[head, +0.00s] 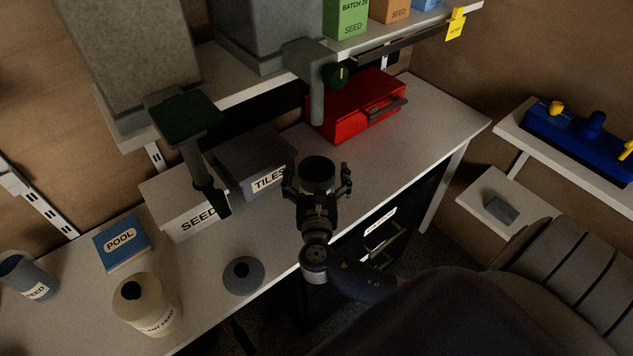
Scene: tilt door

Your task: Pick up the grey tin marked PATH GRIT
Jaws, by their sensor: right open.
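A small dark grey round tin (317,174) with a dark top stands on the bench, between the fingers of my right gripper (318,184). No marking shows on the side facing me, so I cannot read PATH GRIT on it. My right gripper is open, with one finger on each side of the tin. I cannot tell whether either finger touches it. The gripper and wrist hide the tin's lower part. My left gripper is not in view.
A grey TILES box (257,163) and a pale SEED box (185,207) stand left of the gripper. A red case (357,106) lies behind. A shelf with grey hoppers (130,50) overhangs the bench. A grey ring-shaped thing (243,276) lies near the front edge.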

